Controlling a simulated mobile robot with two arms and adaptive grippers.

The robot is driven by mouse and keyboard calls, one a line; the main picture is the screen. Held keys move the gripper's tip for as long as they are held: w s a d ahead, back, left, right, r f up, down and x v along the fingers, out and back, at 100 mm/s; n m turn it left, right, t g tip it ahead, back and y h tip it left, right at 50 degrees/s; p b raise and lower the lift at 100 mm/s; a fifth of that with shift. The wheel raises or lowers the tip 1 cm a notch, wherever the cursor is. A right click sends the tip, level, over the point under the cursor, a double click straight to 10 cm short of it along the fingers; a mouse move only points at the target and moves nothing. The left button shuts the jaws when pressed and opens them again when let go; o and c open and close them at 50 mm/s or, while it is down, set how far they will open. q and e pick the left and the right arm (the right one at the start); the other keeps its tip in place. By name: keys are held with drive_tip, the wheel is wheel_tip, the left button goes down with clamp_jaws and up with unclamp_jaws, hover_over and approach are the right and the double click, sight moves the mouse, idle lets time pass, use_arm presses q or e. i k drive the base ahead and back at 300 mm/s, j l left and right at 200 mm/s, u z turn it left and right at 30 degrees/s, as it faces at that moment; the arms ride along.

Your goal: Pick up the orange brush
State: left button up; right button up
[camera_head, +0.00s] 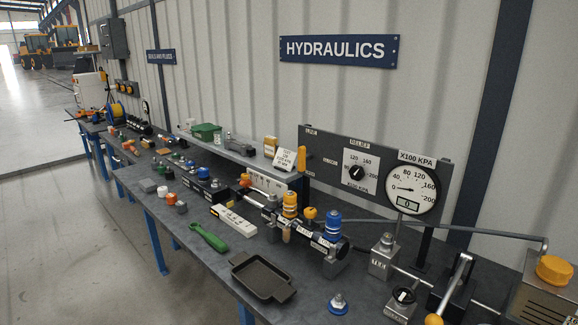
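I cannot clearly make out an orange brush. Several small orange things are in view: an upright orange piece (301,159) by the gauge panel, an orange-yellow block (270,147) on the raised shelf, an orange cap (171,198) on the bench, and small orange pieces (128,146) farther down the bench, too small to identify. A green-handled tool (208,237) lies near the front edge of the bench. Neither of my grippers is in view.
The long grey bench (215,262) runs along the wall. A black tray (262,278) lies near its front edge. A hydraulic rig with blue and orange couplers (332,226) and a gauge panel (378,172) stands behind. The floor (80,240) at left is clear.

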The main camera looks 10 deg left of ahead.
sight(132, 148)
drive_tip(key=i+j+u, duration=0.2)
drive_tip(key=j+u, duration=0.25)
drive_tip(key=i+j+u, duration=0.25)
drive_tip(key=u, duration=0.15)
drive_tip(key=i+j+u, duration=0.2)
drive_tip(key=u, duration=0.25)
drive_tip(key=i+j+u, duration=0.1)
drive_tip(key=i+u, duration=0.35)
drive_tip(key=i+j, duration=0.1)
drive_tip(key=i, duration=0.45)
drive_tip(key=i+j+z, duration=0.15)
drive_tip(key=i, duration=0.45)
drive_tip(key=i+j, duration=0.1)
drive_tip(key=i, duration=0.45)
drive_tip(key=i+j+z, duration=0.15)
drive_tip(key=i+z, duration=0.15)
drive_tip(key=i+j+z, duration=0.3)
drive_tip(key=i, duration=0.2)
drive_tip(key=i+j+u, duration=0.15)
drive_tip(key=u, duration=0.3)
drive_tip(key=i+u, duration=0.4)
drive_tip(key=i, duration=3.85)
